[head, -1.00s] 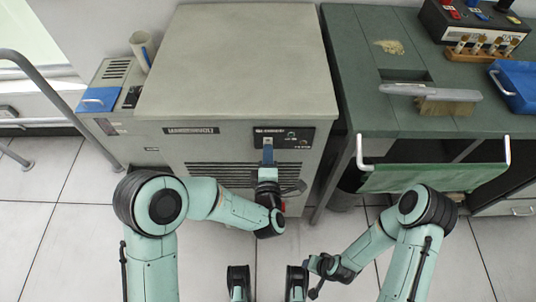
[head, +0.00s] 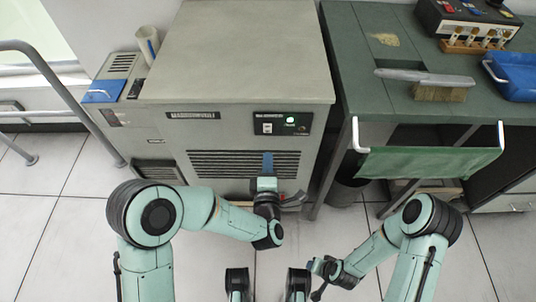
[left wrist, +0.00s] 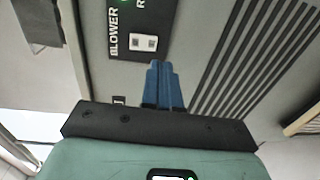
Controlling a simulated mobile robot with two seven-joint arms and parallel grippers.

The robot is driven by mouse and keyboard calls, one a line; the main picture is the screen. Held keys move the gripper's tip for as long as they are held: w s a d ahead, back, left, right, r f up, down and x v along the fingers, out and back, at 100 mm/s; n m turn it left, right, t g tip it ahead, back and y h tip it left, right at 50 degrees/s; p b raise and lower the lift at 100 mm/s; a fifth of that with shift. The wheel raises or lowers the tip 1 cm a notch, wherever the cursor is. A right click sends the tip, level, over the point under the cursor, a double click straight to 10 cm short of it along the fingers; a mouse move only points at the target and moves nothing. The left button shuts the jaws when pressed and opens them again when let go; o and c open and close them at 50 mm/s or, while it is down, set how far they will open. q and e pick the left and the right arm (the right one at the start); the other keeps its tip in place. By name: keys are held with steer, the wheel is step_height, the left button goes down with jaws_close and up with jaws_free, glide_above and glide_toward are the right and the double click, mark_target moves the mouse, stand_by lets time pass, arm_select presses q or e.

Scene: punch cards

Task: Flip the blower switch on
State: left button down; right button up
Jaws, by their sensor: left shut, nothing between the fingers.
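The blower switch (left wrist: 143,43) is a white rocker beside the "BLOWER" lettering in the left wrist view. In the head view the switch (head: 267,128) sits on the black control panel (head: 283,131) of a grey machine. A green lamp (head: 290,121) is lit on that panel. My left gripper (head: 267,154) has its blue fingers shut and empty, in front of the vent slats just below the panel. In the left wrist view its fingertips (left wrist: 165,66) point toward the switch, apart from it in the picture. My right gripper (head: 324,268) is low in the head view, its jaws unclear.
A green bench (head: 365,60) stands to the right with a brush (head: 440,92), a blue tray (head: 518,80) and a rack of several tubes. A green cloth (head: 430,160) hangs at its front. A metal rail (head: 65,90) is at the left. The floor in front is open.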

arm_select(q)
steer(key=s+f, duration=0.1)
steer(key=s, duration=0.5)
steer(key=shift+s, duration=0.2)
arm_select(e)
steer(key=shift+w+a+r, duration=0.1)
steer(key=shift+a, duration=0.05)
arm_select(q)
steer(key=shift+a, duration=0.1)
steer(key=shift+f, duration=0.1)
